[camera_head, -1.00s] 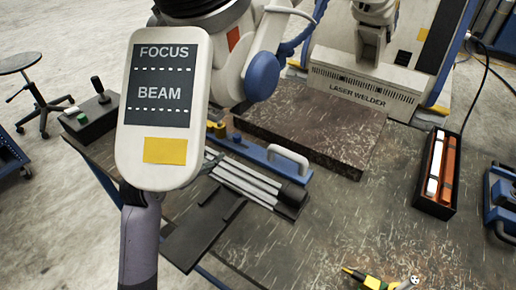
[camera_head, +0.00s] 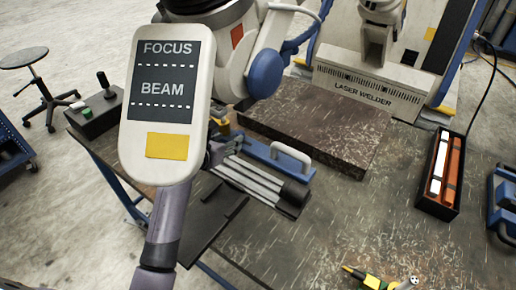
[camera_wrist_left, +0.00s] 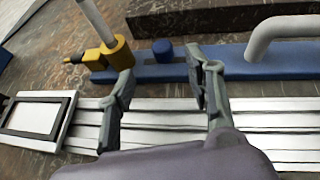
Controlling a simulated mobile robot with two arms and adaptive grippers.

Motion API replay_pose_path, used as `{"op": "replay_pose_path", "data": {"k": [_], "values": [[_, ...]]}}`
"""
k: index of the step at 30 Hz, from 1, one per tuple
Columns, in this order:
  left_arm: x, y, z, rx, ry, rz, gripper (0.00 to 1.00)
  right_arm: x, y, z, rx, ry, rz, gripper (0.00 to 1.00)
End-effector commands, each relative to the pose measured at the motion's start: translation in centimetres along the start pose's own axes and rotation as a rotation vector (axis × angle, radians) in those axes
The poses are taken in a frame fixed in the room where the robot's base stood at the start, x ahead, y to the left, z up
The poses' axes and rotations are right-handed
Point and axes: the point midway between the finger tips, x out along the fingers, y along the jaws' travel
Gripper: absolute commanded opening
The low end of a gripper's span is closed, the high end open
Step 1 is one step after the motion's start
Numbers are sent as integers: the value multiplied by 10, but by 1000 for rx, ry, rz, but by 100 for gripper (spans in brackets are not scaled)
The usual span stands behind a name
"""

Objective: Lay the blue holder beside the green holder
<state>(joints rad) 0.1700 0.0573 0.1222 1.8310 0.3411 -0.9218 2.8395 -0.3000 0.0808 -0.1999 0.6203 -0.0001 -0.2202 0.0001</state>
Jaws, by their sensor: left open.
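A long blue bar (camera_head: 257,151) with a pale handle lies on the table beside silver rails; I cannot tell for sure that it is the blue holder. In the left wrist view the blue bar (camera_wrist_left: 265,70) runs across behind my fingers, with a blue knob (camera_wrist_left: 162,50) and a yellow clamp (camera_wrist_left: 108,53) on it. My left gripper (camera_wrist_left: 163,82) is open, its fingers apart over the edge of the bar, nothing visible between them. In the head view it is mostly hidden behind the white FOCUS/BEAM panel (camera_head: 166,90). I cannot make out a green holder. My right gripper is out of view.
Silver rails (camera_head: 250,178) and a dark plate (camera_head: 215,215) lie in front of the bar. A dark slab (camera_head: 320,125) is behind it. A black box (camera_head: 437,205) with orange and white bars stands right. A yellow-green tool (camera_head: 372,282) lies at the front. The table's centre-right is clear.

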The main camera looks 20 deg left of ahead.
Motion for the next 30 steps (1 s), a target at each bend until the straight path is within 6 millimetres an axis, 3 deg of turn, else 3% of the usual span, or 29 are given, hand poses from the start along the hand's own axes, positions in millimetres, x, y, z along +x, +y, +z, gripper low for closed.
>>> {"op": "replay_pose_path", "data": {"k": [7, 18, 26, 30], "values": [[15, 0, 0, 3, 0, 0, 48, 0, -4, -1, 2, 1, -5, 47], [58, -2, 0, 3, 0, 2, 48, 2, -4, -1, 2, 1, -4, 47], [60, -3, 0, 1, 1, 1, 48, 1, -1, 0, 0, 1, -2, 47], [60, -3, 0, 2, 1, 1, 40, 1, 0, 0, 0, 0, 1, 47]]}}
